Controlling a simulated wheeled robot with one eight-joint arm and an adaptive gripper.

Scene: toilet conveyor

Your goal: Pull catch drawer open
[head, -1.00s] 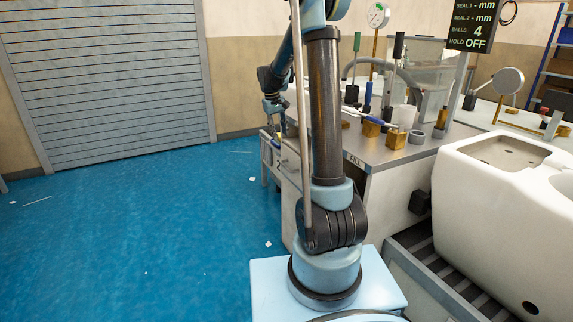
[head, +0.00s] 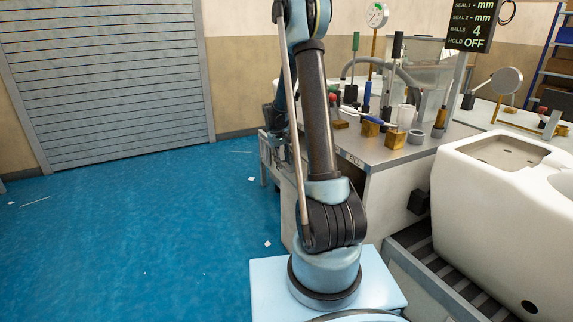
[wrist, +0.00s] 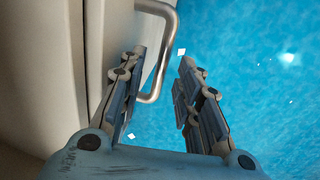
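In the wrist view my gripper (wrist: 164,60) is open, with a clear gap between its two fingers. A bent metal bar handle (wrist: 168,40) stands out from a pale front panel (wrist: 108,30), which looks like the drawer's. The handle's bar runs between the fingers, nearer the left one; I cannot tell whether they touch. In the head view the pale drawer unit shows in part at the left end of the workbench (head: 390,158). My arm hides the handle and most of my gripper there, and I cannot tell which drawer is the catch drawer.
The blue floor (head: 130,240) left of the bench is open, with small white scraps on it. Tools and brass blocks (head: 396,138) stand on the bench. A white toilet (head: 480,220) sits on the conveyor (head: 415,262) at right. A grey shutter (head: 110,75) is behind.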

